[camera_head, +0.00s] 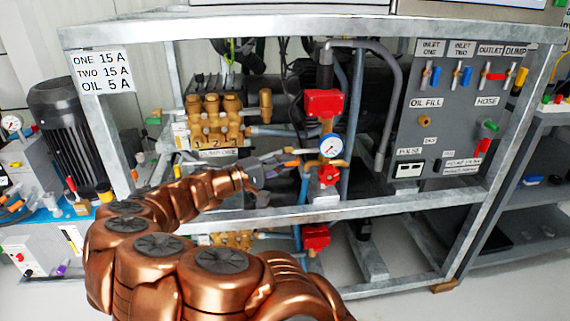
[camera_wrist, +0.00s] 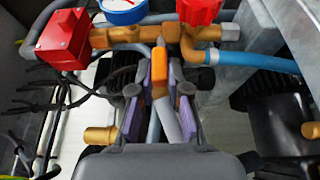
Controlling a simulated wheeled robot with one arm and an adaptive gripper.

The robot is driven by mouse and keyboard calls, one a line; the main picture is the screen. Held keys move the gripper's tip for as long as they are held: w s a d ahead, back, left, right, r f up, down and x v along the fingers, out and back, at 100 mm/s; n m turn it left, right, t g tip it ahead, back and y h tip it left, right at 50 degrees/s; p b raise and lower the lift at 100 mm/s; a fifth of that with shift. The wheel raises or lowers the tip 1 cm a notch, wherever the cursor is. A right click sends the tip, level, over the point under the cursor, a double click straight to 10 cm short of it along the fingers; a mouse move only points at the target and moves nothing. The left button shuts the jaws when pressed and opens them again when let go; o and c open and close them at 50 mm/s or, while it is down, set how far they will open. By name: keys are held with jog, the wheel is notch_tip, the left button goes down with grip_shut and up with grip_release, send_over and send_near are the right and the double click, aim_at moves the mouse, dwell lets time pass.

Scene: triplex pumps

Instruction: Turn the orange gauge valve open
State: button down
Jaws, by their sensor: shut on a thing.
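The orange gauge valve (camera_head: 291,163) shows as a small orange lever just left of the round pressure gauge (camera_head: 331,146) in the head view. In the wrist view its orange handle (camera_wrist: 159,83) points down from the brass pipe, below the blue-rimmed gauge (camera_wrist: 123,10). My gripper (camera_head: 281,164) reaches in from the left. In the wrist view my gripper (camera_wrist: 161,88) has its purple-padded fingers on either side of the handle, shut on it. The fingers partly hide the handle in the head view.
A red-handled valve (camera_head: 328,176) sits below the gauge; its red knob (camera_wrist: 200,10) is close to my fingers. A red box (camera_wrist: 62,40) is on the pipe's left end. A blue hose (camera_wrist: 255,60) runs right. The galvanised frame rail (camera_head: 330,212) crosses below.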

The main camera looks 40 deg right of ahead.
jog(key=c, duration=1.1)
grip_release()
jog(key=shift+c, duration=0.2)
jog(key=v, duration=1.2)
jog(key=shift+r, duration=0.1)
